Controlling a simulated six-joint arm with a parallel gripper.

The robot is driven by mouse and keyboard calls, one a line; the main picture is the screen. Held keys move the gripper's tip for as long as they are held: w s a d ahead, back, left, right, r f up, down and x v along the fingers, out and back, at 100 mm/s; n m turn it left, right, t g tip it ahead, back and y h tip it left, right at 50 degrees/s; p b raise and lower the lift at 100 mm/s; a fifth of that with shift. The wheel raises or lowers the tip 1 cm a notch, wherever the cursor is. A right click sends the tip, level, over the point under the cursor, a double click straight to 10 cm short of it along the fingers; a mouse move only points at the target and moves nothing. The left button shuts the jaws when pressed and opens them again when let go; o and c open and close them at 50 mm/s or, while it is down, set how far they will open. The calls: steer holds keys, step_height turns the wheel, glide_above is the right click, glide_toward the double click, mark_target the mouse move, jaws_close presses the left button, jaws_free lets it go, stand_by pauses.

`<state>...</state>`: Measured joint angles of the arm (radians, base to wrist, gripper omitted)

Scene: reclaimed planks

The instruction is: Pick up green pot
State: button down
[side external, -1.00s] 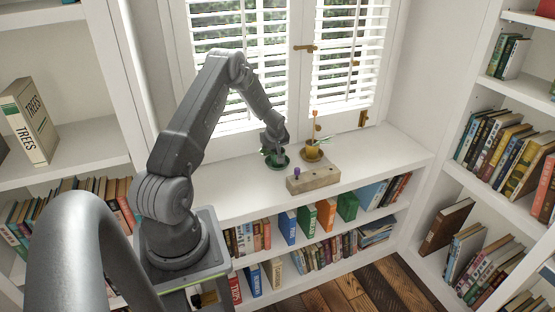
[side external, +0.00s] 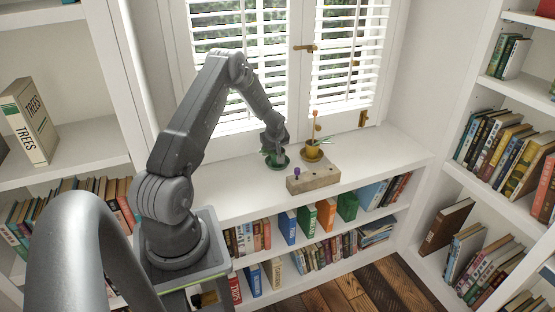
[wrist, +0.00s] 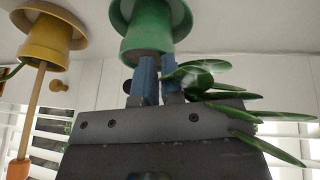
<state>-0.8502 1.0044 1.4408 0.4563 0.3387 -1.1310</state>
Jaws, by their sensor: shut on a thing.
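The green pot (side external: 275,157) holds a leafy plant and sits at its green saucer on the white shelf top, by the window. In the wrist view, the picture is upside down and the green pot (wrist: 150,38) is at the top centre, with leaves hanging out to the right. My gripper (side external: 276,149) is right over the pot. Its blue fingertips (wrist: 158,72) are close together at the pot's rim, shut on the pot. The exact contact is partly hidden by leaves. I cannot tell whether the pot is clear of the surface.
A yellow pot (side external: 312,152) with an orange-tipped stem stands just right of the green pot; it also shows in the wrist view (wrist: 48,45). A wooden block (side external: 314,178) with a purple peg lies in front. The window shutters (side external: 345,60) stand close behind. The shelf top is clear at right.

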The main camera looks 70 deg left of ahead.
steer(key=shift+r, duration=0.15)
steer(key=shift+r, duration=0.65)
step_height(320, 180, up, 3)
steer(key=s+a+r, duration=0.2)
steer(key=s+r, duration=0.7)
steer(key=s, duration=0.2)
steer(key=shift+s+a+r, duration=0.2)
steer(key=shift+a+r, duration=0.05)
steer(key=shift+r, duration=0.05)
steer(key=w+d+f+n, duration=0.1)
steer(key=w+f, duration=0.2)
steer(key=w, duration=0.1)
steer(key=w+f+n, duration=0.1)
steer(key=w+f, duration=0.3)
steer(key=w+d+f+n+g, duration=0.1)
steer(key=w+f, duration=0.2)
steer(key=w, duration=0.1)
steer(key=shift+d+f, duration=0.15)
steer(key=shift+d, duration=0.15)
steer(key=shift+f+n, duration=0.3)
steer(key=shift+f, duration=1.3)
